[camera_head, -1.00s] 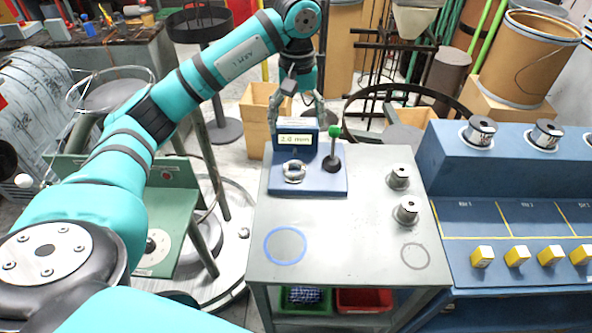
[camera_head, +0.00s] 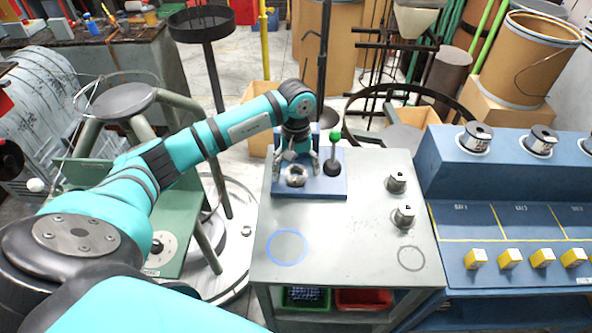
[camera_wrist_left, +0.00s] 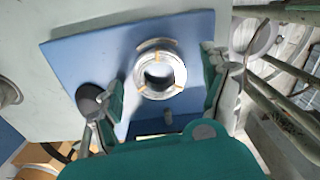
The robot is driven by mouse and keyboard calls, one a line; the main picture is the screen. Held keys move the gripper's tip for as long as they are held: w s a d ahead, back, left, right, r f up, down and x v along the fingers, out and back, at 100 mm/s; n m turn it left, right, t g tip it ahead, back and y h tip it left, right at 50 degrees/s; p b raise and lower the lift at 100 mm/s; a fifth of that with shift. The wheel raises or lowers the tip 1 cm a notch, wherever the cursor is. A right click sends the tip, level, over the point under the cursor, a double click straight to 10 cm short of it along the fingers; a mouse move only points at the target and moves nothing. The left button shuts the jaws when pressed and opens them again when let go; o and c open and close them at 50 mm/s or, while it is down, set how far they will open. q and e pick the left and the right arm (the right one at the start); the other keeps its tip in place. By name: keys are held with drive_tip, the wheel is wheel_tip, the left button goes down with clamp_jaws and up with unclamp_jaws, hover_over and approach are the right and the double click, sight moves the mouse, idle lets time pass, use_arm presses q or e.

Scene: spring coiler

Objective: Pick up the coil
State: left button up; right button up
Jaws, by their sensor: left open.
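The coil (camera_head: 295,176) is a small silvery ring with a hole in its middle. It sits on the blue base (camera_head: 325,188) of the coiler on the grey table. In the left wrist view the coil (camera_wrist_left: 160,73) lies flat, with narrow orange bands on it. My left gripper (camera_head: 297,166) is over the coil, pointing down. In the left wrist view my left gripper (camera_wrist_left: 165,88) is open, with a finger on either side of the coil and gaps between. The gripper partly hides the coiler's display. My right gripper is not in view.
The green-topped lever (camera_head: 335,150) stands right of the gripper. Two metal spools (camera_head: 397,183) (camera_head: 403,216) sit further right on the table. A blue ring mark (camera_head: 286,247) and a grey ring mark (camera_head: 411,258) lie on bare tabletop. A blue bench (camera_head: 500,190) adjoins on the right.

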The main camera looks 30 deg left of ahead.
use_arm(q)
drive_tip(key=shift+f, duration=0.2)
drive_tip(key=c, duration=1.5)
drive_tip(key=shift+r, duration=0.15)
drive_tip(key=shift+c, duration=0.2)
